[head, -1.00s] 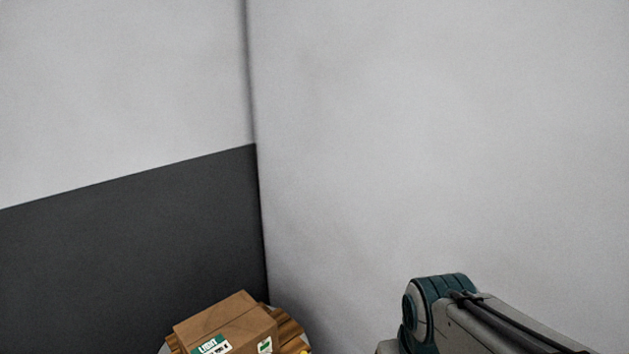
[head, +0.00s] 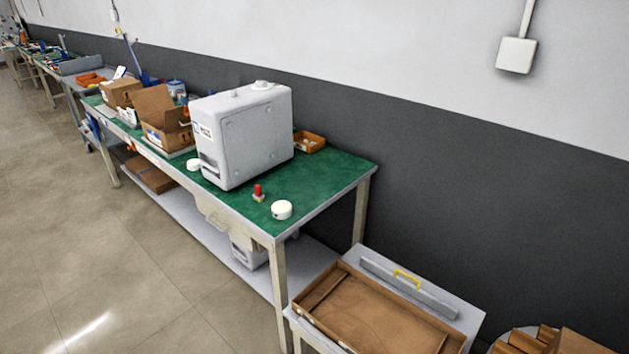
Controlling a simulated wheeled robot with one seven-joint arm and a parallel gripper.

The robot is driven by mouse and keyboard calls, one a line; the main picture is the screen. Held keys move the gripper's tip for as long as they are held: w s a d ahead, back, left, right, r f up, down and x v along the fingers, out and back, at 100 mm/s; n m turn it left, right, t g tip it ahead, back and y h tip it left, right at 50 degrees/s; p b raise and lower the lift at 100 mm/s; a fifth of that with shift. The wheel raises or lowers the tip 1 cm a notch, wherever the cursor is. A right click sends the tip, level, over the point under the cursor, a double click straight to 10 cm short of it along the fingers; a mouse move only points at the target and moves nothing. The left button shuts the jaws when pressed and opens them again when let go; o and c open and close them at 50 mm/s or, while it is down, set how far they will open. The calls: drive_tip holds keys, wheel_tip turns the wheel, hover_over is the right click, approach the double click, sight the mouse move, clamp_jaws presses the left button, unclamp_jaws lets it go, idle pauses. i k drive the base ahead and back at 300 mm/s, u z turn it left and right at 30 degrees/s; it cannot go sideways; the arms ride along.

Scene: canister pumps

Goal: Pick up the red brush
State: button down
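A small red-topped object (head: 258,190) stands upright on the green tabletop near its front edge. It is the only clearly red, brush-sized thing on the near end of the table, but it is too small to tell for sure that it is the brush. It stands between the white machine and a round white lidded thing (head: 281,210). My gripper and arm are not in view.
The green-topped workbench (head: 325,180) runs along the wall and bears a large white machine (head: 243,135) and open cardboard boxes (head: 165,115). A low stand with a brown tray (head: 375,312) is at its near end. The floor (head: 70,240) at left is clear.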

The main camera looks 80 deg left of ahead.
sight(258, 195)
drive_tip(key=u, duration=3)
